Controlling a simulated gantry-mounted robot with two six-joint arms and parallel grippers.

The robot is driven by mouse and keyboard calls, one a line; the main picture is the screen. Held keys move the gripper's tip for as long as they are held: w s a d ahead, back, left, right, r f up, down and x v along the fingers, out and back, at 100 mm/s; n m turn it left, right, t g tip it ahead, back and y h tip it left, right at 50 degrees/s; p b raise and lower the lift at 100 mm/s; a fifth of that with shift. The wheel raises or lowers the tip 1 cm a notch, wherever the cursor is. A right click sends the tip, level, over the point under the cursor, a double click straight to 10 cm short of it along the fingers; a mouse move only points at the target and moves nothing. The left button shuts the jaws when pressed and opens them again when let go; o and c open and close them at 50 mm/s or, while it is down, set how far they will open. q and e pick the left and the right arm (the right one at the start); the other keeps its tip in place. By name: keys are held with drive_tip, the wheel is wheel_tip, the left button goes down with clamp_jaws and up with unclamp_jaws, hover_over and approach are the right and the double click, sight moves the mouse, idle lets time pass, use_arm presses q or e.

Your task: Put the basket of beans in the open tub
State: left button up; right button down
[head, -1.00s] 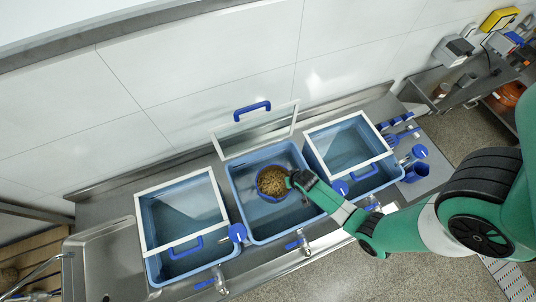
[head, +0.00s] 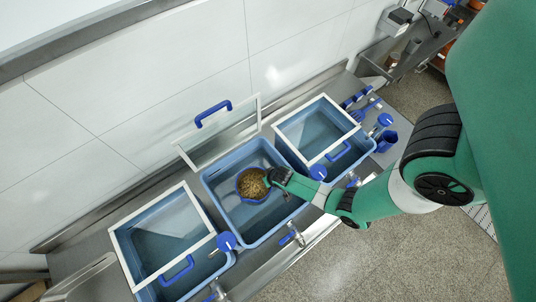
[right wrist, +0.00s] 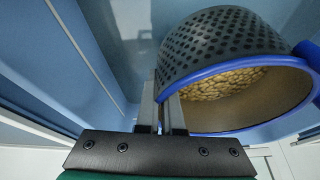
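The basket of beans (head: 252,184) is round with a blue rim, and brown beans fill it. In the right wrist view, its dark perforated wall and blue rim (right wrist: 215,70) show close up, with beans inside. From above, it lies within the outline of the open blue tub (head: 232,222), the middle one. I cannot tell if it touches the tub's floor. My right gripper (head: 268,177) is at the basket's right side. In the wrist view its fingers (right wrist: 160,112) are close together on the basket's wall at the rim. My left gripper is not in view.
The open tub's clear lid (head: 228,128) with a blue handle stands raised behind it. A left tub (head: 170,240) and a right tub (head: 318,130) have white-framed lids on. Blue tools (head: 362,105) and a blue cup (head: 387,141) lie at the counter's right end.

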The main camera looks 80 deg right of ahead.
drive_tip(key=c, duration=1)
unclamp_jaws()
drive_tip(key=shift+c, duration=0.2)
drive_tip(key=shift+r, duration=0.1)
drive_tip(key=shift+r+p, duration=0.35)
drive_tip(key=shift+p, duration=0.05)
drive_tip(key=p+v, duration=0.1)
drive_tip(key=v, duration=0.1)
drive_tip(key=shift+r, duration=0.4)
drive_tip(key=shift+s+a+r, duration=0.3)
drive_tip(key=shift+s+a, duration=0.2)
drive_tip(key=shift+a, duration=0.1)
drive_tip(key=s+a+p, duration=0.1)
drive_tip(key=s+a, duration=0.6)
drive_tip(key=a, duration=0.1)
drive_tip(key=shift+s+f, duration=0.1)
